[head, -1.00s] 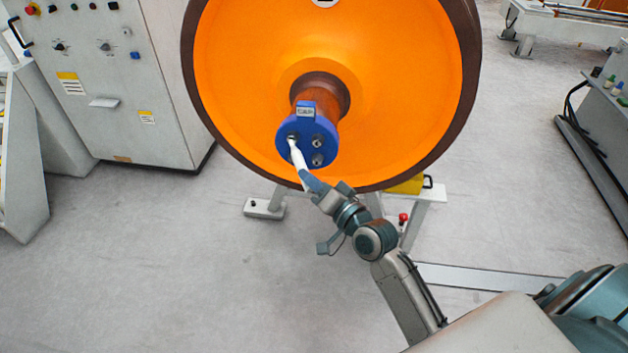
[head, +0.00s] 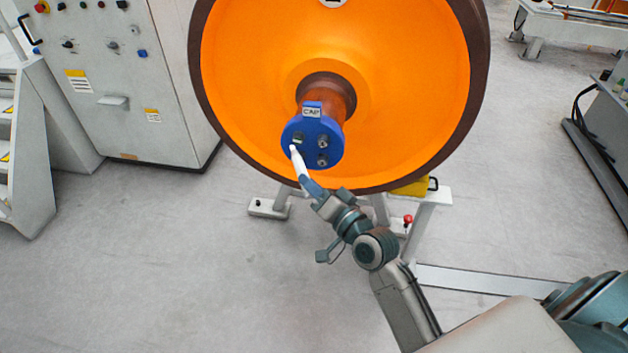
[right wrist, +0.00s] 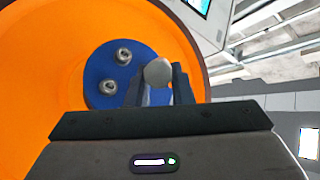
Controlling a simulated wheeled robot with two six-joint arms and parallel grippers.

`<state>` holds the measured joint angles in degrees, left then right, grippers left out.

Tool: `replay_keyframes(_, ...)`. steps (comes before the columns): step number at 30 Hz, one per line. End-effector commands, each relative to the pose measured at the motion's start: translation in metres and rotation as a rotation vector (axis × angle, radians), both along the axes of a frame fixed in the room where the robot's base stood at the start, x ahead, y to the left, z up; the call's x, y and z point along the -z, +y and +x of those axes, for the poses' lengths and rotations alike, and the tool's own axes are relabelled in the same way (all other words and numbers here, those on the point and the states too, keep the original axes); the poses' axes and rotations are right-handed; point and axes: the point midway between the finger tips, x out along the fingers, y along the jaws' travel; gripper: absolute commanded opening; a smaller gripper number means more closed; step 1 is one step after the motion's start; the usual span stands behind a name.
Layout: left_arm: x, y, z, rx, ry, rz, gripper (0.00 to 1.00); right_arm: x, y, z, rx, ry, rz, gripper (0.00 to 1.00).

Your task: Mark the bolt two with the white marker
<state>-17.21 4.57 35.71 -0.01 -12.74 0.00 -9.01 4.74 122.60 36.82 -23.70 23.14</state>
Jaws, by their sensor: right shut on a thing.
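The white marker (head: 299,163) is held in my right gripper (head: 309,186), which is shut on it. The marker points up at the blue end cap (head: 312,122) of the axle. Its tip is at the lower left of the cap, just below the left bolt (head: 298,138); I cannot tell whether it touches the cap. Two other bolts show at the right, an upper one (head: 322,142) and a lower one (head: 322,160). In the right wrist view the marker's round end (right wrist: 158,73) sits between the fingers, and two bolts show. My left gripper is not in view.
The large orange wheel (head: 420,90) surrounds the axle. A white stand (head: 428,210) with a red knob is below it. A control cabinet (head: 130,90) stands at the left and a grey bench (head: 610,125) at the right. The floor in front is clear.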

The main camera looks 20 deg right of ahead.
Motion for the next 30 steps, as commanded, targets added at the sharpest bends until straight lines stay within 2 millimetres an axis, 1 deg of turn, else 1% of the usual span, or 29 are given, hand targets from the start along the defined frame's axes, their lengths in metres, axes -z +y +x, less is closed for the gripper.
replay_keyframes(6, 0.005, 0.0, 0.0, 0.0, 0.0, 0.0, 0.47, 0.001, 0.013, -0.019, 0.001, -0.001, 0.002, 0.0)
replay_keyframes(15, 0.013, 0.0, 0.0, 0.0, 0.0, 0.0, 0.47, 0.001, 0.028, -0.041, 0.002, -0.001, 0.001, 0.0)
replay_keyframes(19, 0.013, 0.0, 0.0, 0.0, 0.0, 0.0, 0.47, 0.0, 0.029, -0.044, 0.001, 0.0, 0.001, 0.0)
replay_keyframes(30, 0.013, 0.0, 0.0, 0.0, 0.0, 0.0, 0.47, 0.0, 0.029, -0.044, 0.001, -0.001, 0.0, 0.0)
